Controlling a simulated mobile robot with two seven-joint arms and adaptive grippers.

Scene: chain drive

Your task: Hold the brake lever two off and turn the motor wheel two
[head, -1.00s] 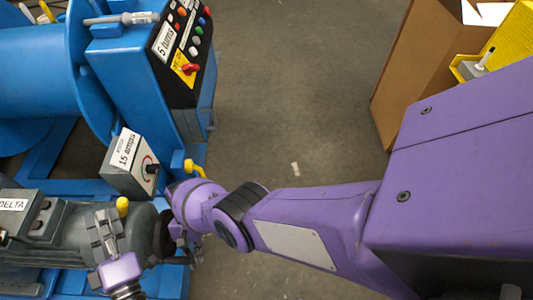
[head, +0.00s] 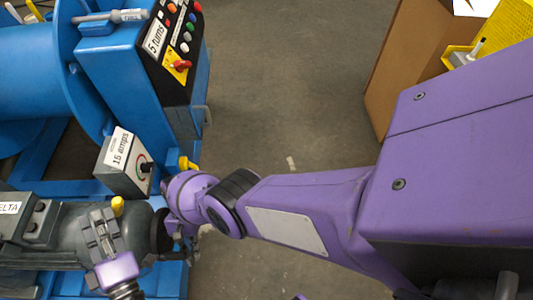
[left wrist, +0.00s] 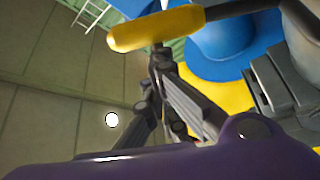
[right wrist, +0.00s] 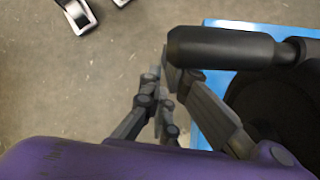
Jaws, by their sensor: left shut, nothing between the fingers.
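The dark grey motor (head: 70,232) marked DELTA lies at lower left in the head view. A yellow-ended lever (head: 117,203), apparently the brake lever, rises from its top; its yellow handle (left wrist: 155,29) crosses the top of the left wrist view. My left gripper (head: 103,232) is shut and empty beside this handle, its tips (left wrist: 160,58) close against it. The dark motor wheel (right wrist: 275,105) is at the motor's right end, with a black crank handle (right wrist: 220,46). My right gripper (right wrist: 165,75) looks shut beside that handle, not around it. My arm hides much of the wheel in the head view.
A blue machine with a control panel (head: 178,48) stands at upper left. A grey box (head: 122,165) marked 15 amps and another yellow handle (head: 187,163) are near the wheel. A cardboard box (head: 405,65) stands at right. The middle floor (head: 280,90) is clear.

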